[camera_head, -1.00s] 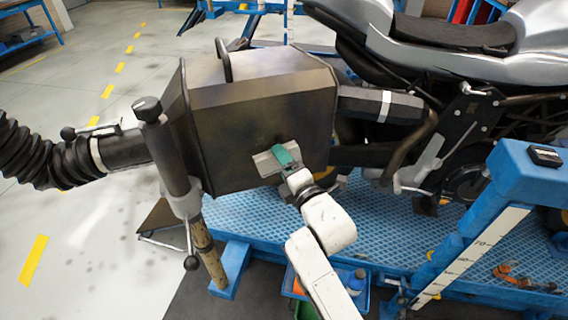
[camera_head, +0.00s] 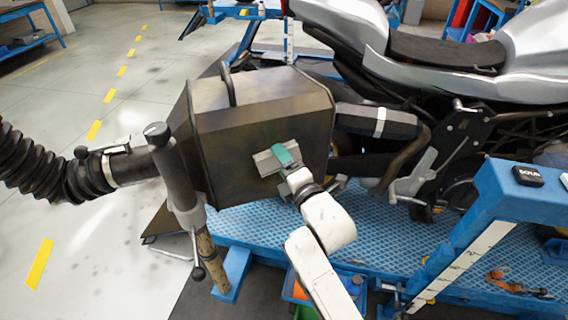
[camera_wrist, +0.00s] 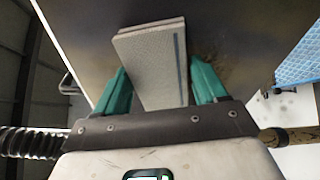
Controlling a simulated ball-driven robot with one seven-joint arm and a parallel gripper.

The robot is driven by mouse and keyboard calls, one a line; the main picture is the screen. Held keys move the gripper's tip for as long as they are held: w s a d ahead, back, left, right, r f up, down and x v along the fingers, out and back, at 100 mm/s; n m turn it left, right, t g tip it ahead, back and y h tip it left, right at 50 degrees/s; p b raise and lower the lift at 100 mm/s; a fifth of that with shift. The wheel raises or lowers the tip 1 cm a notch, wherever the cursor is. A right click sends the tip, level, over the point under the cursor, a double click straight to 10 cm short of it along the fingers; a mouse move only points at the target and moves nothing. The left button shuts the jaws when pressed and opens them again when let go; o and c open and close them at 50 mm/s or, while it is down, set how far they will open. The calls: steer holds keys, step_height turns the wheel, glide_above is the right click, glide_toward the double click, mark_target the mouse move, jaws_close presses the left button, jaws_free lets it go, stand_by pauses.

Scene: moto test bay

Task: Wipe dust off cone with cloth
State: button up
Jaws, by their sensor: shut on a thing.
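The cone is a dark boxy extraction hood (camera_head: 235,145) on a stand, with brownish dust smears on its upper face and in the wrist view (camera_wrist: 225,40). My gripper (camera_head: 286,155) is at the hood's near side face, toward its right end. Its green fingers are shut on a folded grey cloth (camera_head: 266,163). In the wrist view the cloth (camera_wrist: 153,60) stands out between the fingers, its far end against or very near the dark face; contact is not clear.
A black hose (camera_head: 35,165) runs from the hood's left side. A stand post (camera_head: 180,185) is close to its left end. A motorcycle (camera_head: 450,80) stands on a blue lift (camera_head: 350,230) to the right. A blue frame (camera_head: 490,205) is at front right.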

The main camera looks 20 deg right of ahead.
mark_target(267, 161)
steer(key=shift+w+a+r+b, duration=0.1)
steer(key=shift+a+r+b, duration=0.2)
steer(key=shift+a, duration=0.2)
steer(key=shift+a+r+b, duration=0.2)
steer(key=shift+a+b, duration=0.2)
steer(key=shift+a, duration=0.1)
steer(key=shift+a+f+b, duration=0.1)
steer(key=shift+f+b, duration=0.75)
steer(key=shift+f, duration=0.4)
steer(key=shift+f+b, duration=2.9)
steer(key=shift+f, duration=1.15)
steer(key=shift+w+a+b, duration=0.1)
steer(key=shift+a+b, duration=0.7)
steer(key=shift+b, duration=0.45)
steer(key=shift+a+r+p, duration=0.2)
steer(key=shift+r+p, duration=0.8)
steer(key=shift+d+r+p, duration=0.15)
steer(key=shift+r+p, duration=2.55)
steer(key=shift+p, duration=0.3)
steer(key=shift+r+p, duration=1.75)
